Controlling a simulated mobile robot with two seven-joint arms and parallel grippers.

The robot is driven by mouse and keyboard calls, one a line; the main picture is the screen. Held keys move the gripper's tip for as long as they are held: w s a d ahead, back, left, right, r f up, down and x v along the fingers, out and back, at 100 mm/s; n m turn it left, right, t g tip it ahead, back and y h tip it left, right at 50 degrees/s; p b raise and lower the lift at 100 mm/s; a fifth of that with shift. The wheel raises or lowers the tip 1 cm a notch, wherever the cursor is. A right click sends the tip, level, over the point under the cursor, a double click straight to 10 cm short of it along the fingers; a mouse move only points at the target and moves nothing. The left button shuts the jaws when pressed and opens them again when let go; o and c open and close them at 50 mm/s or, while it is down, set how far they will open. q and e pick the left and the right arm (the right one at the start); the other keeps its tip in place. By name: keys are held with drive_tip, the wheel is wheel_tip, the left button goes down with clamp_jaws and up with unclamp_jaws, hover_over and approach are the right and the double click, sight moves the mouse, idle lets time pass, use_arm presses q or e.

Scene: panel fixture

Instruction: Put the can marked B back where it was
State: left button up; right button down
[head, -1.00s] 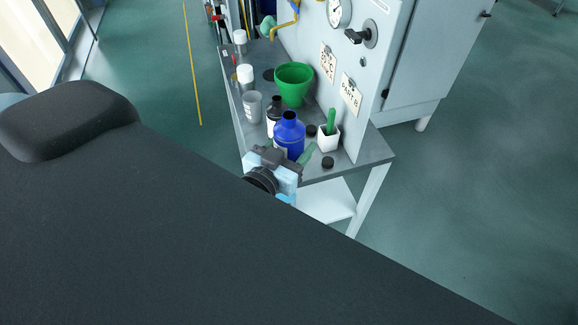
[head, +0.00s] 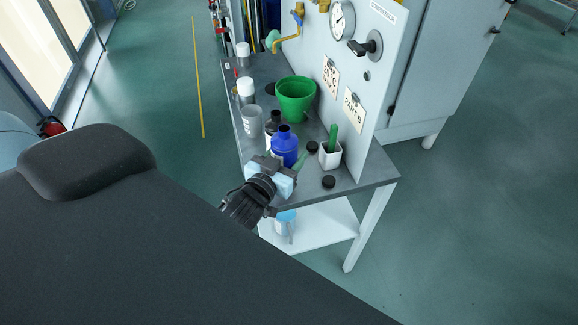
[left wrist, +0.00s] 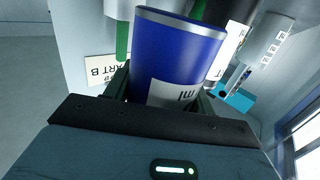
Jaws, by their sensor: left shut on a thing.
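I cannot tell whether the bottle touches the bench. Two grey cans with white tops, a nearer one (head: 246,92) and a farther one (head: 243,54), stand along the left edge. No B mark is legible on any container. My right gripper is not in view.
The grey bench (head: 365,178) also holds a green bucket (head: 296,100), a grey cup (head: 252,122), a black bottle (head: 272,125), a white pot (head: 330,155) and black caps. The "PART B" card (head: 354,108) hangs on the upright panel. The bench's front right corner is clear.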

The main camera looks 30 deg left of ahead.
sight(288, 166)
use_arm(q)
drive_tip(key=shift+f, duration=1.6)
drive_tip(key=shift+f+b, duration=0.3)
drive_tip(key=shift+f, duration=0.15)
drive_tip(key=shift+f, duration=0.1)
drive_tip(key=o, duration=1.4)
drive_tip(key=shift+f, duration=0.1)
